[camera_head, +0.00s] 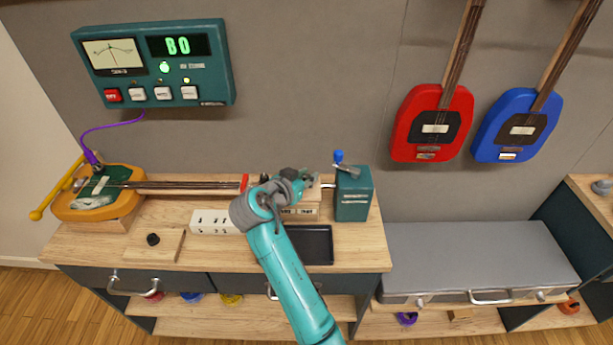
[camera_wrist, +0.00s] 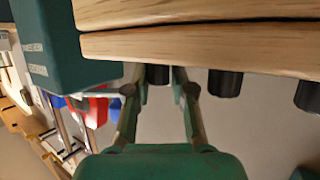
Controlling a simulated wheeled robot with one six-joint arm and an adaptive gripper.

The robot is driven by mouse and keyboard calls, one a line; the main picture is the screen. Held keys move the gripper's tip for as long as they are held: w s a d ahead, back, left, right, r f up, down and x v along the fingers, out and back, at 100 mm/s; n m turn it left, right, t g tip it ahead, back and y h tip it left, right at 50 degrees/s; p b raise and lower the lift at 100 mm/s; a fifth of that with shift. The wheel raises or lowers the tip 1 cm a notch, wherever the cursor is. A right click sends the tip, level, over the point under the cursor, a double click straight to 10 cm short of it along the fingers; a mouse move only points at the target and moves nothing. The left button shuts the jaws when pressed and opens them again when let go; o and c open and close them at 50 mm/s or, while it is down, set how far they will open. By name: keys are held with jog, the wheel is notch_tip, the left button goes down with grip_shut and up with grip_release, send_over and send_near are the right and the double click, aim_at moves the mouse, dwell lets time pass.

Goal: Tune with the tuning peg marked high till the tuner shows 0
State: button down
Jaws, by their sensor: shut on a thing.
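The tuner (camera_head: 155,63) hangs on the wall at upper left. Its display reads like "B0", a green lamp glows below, and the needle looks near the middle of the dial. The yellow-bodied instrument (camera_head: 110,205) lies on the bench, its neck running right to the wooden headstock (camera_wrist: 200,42). My gripper (camera_head: 303,180) is at the headstock end. In the wrist view my gripper (camera_wrist: 158,82) is shut on a black tuning peg (camera_wrist: 158,73) under the headstock. Two other black pegs (camera_wrist: 225,82) show to the right. No "high" mark is readable.
A teal box with a blue-knobbed crank (camera_head: 353,193) stands right of the headstock. A black tray (camera_head: 307,245), a white marked block (camera_head: 213,221) and a wooden block with a black knob (camera_head: 153,245) lie in front. Red (camera_head: 432,122) and blue (camera_head: 518,125) instruments hang at right.

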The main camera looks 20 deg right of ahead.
aim_at(306, 176)
jog(key=shift+m+g+h, duration=0.4)
jog(key=shift+m+g, duration=0.2)
jog(key=shift+g, duration=0.1)
jog(key=c, duration=1)
grip_release()
notch_tip(306, 176, up, 10)
jog(key=shift+f, duration=0.1)
